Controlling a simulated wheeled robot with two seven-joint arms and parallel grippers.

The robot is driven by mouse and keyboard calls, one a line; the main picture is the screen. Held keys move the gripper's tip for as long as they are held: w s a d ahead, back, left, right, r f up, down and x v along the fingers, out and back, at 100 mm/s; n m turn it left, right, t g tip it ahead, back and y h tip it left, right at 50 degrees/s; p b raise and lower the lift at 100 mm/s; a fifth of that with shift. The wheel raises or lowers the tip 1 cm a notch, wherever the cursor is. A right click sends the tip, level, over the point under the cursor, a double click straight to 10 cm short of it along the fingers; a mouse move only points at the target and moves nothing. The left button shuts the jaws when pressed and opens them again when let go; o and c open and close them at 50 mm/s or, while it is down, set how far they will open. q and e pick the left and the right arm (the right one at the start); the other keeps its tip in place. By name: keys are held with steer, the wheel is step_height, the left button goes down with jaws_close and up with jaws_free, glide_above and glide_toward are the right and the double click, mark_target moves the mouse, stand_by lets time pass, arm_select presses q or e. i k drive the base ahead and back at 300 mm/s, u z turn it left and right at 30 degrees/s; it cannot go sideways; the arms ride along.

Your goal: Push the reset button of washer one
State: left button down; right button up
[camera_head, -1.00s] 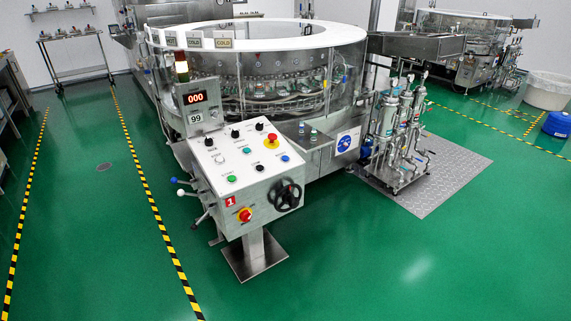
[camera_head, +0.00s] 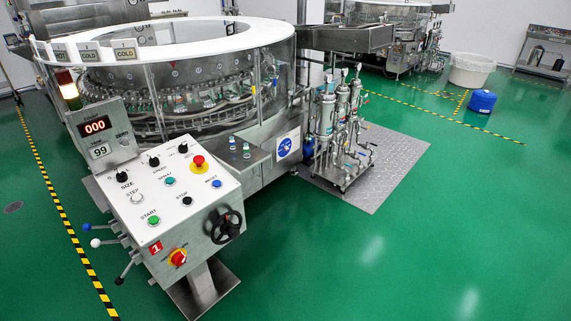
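Washer one's control panel (camera_head: 172,190) stands at the lower left on a steel post, with a red label "1" (camera_head: 155,248) on its front. The blue reset button (camera_head: 217,184) sits near the panel's right edge, marked RESET. Close by are a black stop button (camera_head: 187,201), a green start button (camera_head: 154,220), a teal spray button (camera_head: 170,181) and a red emergency stop (camera_head: 198,162) on a yellow ring. The display above (camera_head: 95,126) reads 000. Neither of my grippers shows in this view.
The round washer (camera_head: 180,80) with its white rim stands behind the panel. A black handwheel (camera_head: 224,226) and a red-yellow switch (camera_head: 178,257) are on the panel's front. Filter columns (camera_head: 340,130) stand on a metal plate (camera_head: 385,185).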

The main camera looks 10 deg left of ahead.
mark_target(217, 183)
steer(key=z, duration=0.2)
steer(key=i, duration=1.45)
steer(key=u, duration=1.1)
steer(key=i, duration=0.65)
steer(key=u, duration=0.65)
